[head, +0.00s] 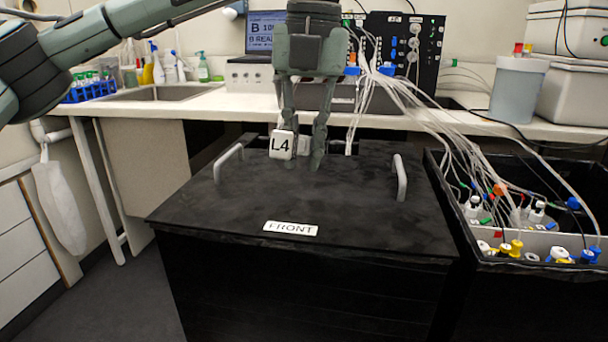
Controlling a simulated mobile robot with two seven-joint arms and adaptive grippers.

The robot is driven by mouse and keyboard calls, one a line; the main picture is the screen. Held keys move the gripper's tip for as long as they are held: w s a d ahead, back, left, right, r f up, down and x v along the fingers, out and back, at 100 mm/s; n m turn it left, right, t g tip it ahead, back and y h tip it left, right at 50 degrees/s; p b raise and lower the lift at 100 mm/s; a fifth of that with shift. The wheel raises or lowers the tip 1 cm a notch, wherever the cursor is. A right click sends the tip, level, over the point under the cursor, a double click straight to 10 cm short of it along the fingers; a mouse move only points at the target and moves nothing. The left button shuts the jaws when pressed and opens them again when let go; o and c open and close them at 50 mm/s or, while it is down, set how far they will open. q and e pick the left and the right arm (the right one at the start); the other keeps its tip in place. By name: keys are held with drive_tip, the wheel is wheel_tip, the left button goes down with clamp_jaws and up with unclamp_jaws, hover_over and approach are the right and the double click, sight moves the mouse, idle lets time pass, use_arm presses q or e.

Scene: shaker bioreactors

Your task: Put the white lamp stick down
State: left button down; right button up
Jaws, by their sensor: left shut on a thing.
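The white lamp stick (283,145) shows as a white end marked "L4", above the rear part of a black lid. My left gripper (303,150) points down over the lid and is shut on the stick, with the white end at its left finger. The rest of the stick is largely hidden by the fingers. I cannot tell whether the stick touches the lid. My right gripper is not in view.
The black box lid (230,205) has two grey handles, one at each side (400,178), and a "FRONT" label (291,229). An open black box (500,262) with bottles and many tubes stands at the right. A bench (215,100) with a sink is behind.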

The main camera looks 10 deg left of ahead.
use_arm(q)
drive_tip(key=w+f, duration=0.1)
drive_tip(key=w, duration=0.1)
drive_tip(key=w+a+f+p, duration=0.1)
drive_tip(key=w+f, duration=0.1)
drive_tip(key=w, duration=0.1)
drive_tip(key=w+a+f, duration=0.1)
drive_tip(key=w+f, duration=0.1)
drive_tip(key=w, duration=0.1)
drive_tip(key=shift+w+a+f, duration=0.1)
drive_tip(key=shift+a+f, duration=0.05)
drive_tip(key=shift+a, duration=0.05)
wheel_tip(320, 180, down, 4)
drive_tip(key=shift+r+p, duration=0.1)
drive_tip(key=shift+p, duration=0.25)
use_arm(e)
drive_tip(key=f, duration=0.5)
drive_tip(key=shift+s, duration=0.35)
use_arm(q)
drive_tip(key=shift+f, duration=0.2)
drive_tip(key=shift+f, duration=0.1)
drive_tip(key=c, duration=1.5)
unclamp_jaws()
drive_tip(key=shift+o, duration=0.2)
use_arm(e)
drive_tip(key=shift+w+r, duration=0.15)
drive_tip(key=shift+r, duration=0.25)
use_arm(q)
drive_tip(key=shift+r, duration=0.2)
